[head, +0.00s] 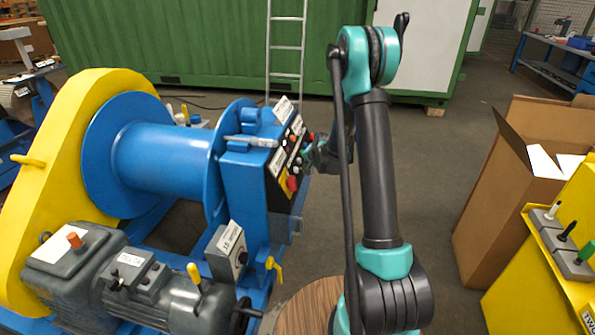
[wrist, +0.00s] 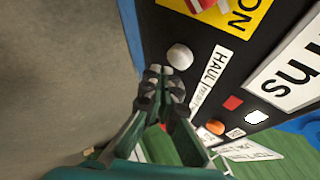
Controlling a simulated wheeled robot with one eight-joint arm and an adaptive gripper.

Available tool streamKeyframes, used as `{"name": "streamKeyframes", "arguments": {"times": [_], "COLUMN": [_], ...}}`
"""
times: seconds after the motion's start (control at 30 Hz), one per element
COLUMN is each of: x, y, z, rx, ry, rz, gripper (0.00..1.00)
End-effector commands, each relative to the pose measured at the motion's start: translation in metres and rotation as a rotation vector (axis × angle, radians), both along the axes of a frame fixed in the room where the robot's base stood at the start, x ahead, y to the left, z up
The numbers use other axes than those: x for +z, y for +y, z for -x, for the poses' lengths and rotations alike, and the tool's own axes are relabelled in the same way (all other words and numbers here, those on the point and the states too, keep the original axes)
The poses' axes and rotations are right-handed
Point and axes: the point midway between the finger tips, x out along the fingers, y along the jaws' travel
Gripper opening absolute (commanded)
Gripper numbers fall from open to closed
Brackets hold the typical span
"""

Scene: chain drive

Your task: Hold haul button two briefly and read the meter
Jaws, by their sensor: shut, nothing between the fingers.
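The black control panel (head: 280,178) is on the blue housing of the winch, facing right. In the wrist view a round white button (wrist: 180,56) sits beside a white label reading HAUL (wrist: 214,72); the rest of its lettering is too small to read surely. My gripper (wrist: 163,80) is shut and empty, its fingertips just below that button; I cannot tell whether they touch it. In the head view my gripper (head: 309,150) is at the panel's right side, partly hidden by my arm. I cannot make out a meter in either view.
A red knob on yellow (head: 292,183) is low on the panel. A cardboard box (head: 500,205) and yellow stand (head: 555,265) are at right. Floor between is clear.

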Motion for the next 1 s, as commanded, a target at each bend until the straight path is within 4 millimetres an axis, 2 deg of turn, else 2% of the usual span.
{"name": "streamKeyframes", "arguments": {"times": [0.27, 0.7, 1.0], "x": [0.004, 0.021, 0.022], "y": [-0.007, -0.04, -0.042], "z": [0.002, 0.013, 0.014], "rx": [-0.001, -0.001, 0.0], "ry": [0.0, 0.0, 0.0], "rz": [-0.001, -0.001, 0.0], "gripper": [0.0, 0.0, 0.0]}}
